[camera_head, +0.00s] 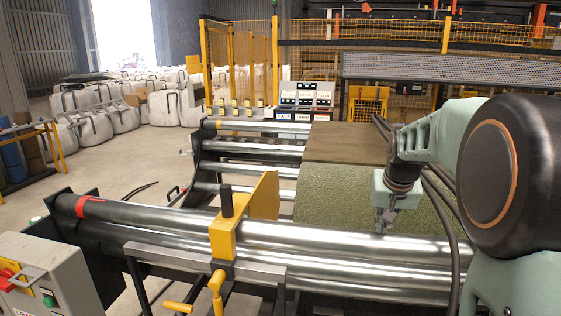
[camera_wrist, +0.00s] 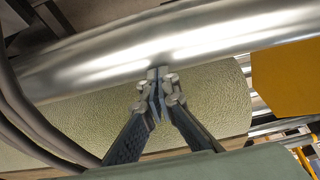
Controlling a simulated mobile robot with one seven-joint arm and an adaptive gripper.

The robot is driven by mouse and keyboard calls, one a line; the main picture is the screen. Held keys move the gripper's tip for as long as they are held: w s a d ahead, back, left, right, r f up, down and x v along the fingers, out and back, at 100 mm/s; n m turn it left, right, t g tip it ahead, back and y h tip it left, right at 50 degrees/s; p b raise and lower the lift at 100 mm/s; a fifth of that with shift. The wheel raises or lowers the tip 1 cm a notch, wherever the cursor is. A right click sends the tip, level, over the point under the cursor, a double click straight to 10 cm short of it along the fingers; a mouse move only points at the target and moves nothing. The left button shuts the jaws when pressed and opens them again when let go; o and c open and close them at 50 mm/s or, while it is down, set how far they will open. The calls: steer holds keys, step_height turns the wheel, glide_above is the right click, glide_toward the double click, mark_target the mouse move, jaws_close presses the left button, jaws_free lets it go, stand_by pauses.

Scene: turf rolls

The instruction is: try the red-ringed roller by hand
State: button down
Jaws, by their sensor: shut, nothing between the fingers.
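The red-ringed roller (camera_head: 150,214) is a long shiny metal cylinder lying across the front of the machine. Its red ring (camera_head: 88,206) is near its left end. In the wrist view a shiny roller (camera_wrist: 110,65) crosses the upper part; its ring is not in that view. My gripper (camera_head: 383,226) is shut and empty, pointing down just behind the roller's right part. In the wrist view my fingertips (camera_wrist: 156,74) meet together and overlap the roller's lower edge. I cannot tell whether they touch it.
A yellow bracket (camera_head: 232,234) with a dark knob straddles the roller left of my gripper. Green turf (camera_head: 340,195) lies behind the roller, under my gripper. A grey control box (camera_head: 45,265) stands front left. More rollers (camera_head: 250,148) lie farther back.

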steer(key=shift+s+a+f+g, duration=0.2)
steer(key=shift+s+f+g, duration=0.2)
steer(key=shift+s+f, duration=0.6)
steer(key=shift+r+p, duration=0.6)
steer(key=shift+r, duration=0.15)
steer(key=v, duration=0.1)
steer(key=p+v, duration=0.1)
steer(key=v, duration=0.1)
steer(key=shift+s+f, duration=0.1)
steer(key=shift+s, duration=0.2)
steer(key=shift+w+r, duration=0.15)
steer(key=shift+r, duration=0.1)
steer(key=shift+w+r+p, duration=0.1)
steer(key=shift+w+p, duration=0.1)
steer(key=shift+p, duration=0.1)
steer(key=shift+w+d, duration=0.1)
